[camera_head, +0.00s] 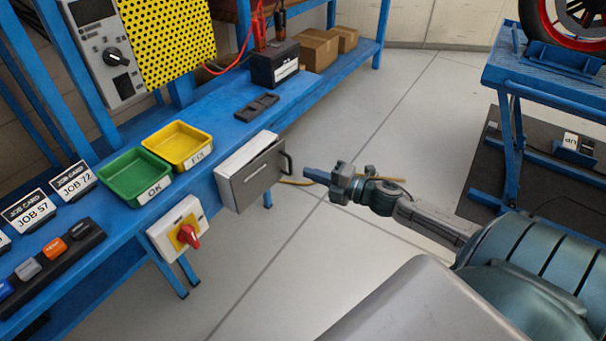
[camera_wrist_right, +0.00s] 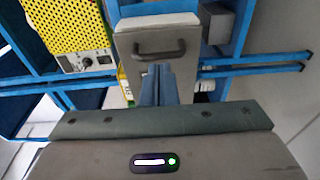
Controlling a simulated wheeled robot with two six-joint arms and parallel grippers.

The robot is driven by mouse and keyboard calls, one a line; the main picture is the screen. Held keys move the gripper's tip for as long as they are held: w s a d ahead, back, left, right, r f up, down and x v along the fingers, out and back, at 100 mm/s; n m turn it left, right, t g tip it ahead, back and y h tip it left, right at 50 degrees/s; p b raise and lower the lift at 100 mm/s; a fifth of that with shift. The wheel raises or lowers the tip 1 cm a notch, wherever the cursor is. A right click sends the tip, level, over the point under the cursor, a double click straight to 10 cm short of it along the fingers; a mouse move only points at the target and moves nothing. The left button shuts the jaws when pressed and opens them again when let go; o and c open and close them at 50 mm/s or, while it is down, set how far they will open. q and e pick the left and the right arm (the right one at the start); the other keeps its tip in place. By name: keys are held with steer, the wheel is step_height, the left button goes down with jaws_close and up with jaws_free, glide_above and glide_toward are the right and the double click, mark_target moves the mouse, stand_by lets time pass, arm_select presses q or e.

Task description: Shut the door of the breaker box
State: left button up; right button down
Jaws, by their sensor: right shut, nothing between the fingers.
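The breaker box (camera_head: 241,156) is a white box on the front edge of the blue bench in the head view. Its grey door (camera_head: 254,184) covers the front, with a dark handle (camera_head: 287,163) at its right edge. The door lies flat or nearly flat against the box; I cannot tell if a small gap remains. In the right wrist view the door (camera_wrist_right: 142,67) is straight ahead. My right gripper (camera_head: 307,174) is shut and empty, apart from the door and to the right of the handle. My left gripper is not in view.
A red rotary switch (camera_head: 188,236) on a white and yellow plate is left of the box. Green (camera_head: 133,177) and yellow (camera_head: 178,145) trays and a black battery-like box (camera_head: 274,65) are on the bench. Open floor (camera_head: 300,260) lies in front. A blue stand (camera_head: 545,75) is at right.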

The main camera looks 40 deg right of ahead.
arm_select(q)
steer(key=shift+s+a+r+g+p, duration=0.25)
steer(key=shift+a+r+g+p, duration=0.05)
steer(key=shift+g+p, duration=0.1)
arm_select(e)
steer(key=shift+x, duration=1.55)
steer(key=shift+w+d+r+p, duration=0.1)
steer(key=shift+w+r+p, duration=0.05)
steer(key=shift+w+p, duration=0.7)
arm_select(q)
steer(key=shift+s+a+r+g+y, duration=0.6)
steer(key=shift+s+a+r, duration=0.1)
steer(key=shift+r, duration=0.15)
